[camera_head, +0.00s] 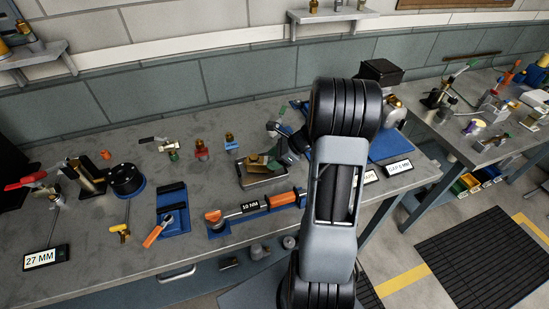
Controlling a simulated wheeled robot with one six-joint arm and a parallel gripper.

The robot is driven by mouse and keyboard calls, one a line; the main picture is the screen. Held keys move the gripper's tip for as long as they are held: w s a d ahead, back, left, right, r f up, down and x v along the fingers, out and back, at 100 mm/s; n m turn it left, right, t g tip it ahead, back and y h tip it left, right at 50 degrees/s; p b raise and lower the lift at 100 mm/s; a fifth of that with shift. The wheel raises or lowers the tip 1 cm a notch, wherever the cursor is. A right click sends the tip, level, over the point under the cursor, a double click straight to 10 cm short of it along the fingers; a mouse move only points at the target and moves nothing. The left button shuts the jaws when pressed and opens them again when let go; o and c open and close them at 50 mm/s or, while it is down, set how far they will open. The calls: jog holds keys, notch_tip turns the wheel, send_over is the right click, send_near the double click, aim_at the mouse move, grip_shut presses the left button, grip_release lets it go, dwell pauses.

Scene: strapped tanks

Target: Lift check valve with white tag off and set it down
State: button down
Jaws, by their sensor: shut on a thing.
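My gripper (275,163) is at the back middle of the bench, at the end of my dark arm, which reaches in from the front. It is small in view and partly covered by the arm. It is shut on a brass-and-green valve (257,160), which I take to be the check valve. The valve is over a grey metal block (264,178); I cannot tell whether they touch. I cannot make out a white tag on it.
Small valves with green (173,155), red (201,150) and blue (231,143) parts stand to the left. An orange torque wrench (285,199) lies on a blue holder in front. A black round gauge (126,180) stands farther left. Bare bench top lies between them.

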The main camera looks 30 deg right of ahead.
jog(key=shift+f, duration=0.35)
jog(key=shift+c, duration=2.3)
grip_release()
jog(key=b+v, duration=0.1)
jog(key=v, duration=1.3)
jog(key=shift+f, duration=0.15)
